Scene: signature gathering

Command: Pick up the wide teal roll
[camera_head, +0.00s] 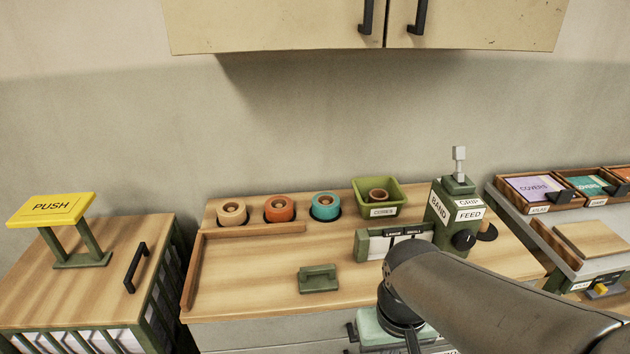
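A teal roll (325,206) with a brown core sits in a round dark recess at the back of the wooden worktop (260,275). It is the rightmost of three rolls in a row. An orange-red roll (279,208) and a tan roll (232,212) sit in recesses to its left. My arm comes in from the lower right, and its dark end (400,312) is low in front of the worktop, apart from the teal roll.
A green bin (377,194) labelled CORES holds a brown core, right of the teal roll. A green BAND/GRIP/FEED machine (455,215) stands further right. A green handled block (318,279) lies in front. A wooden rail (254,229) runs before the left rolls. Cabinets (290,25) hang above.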

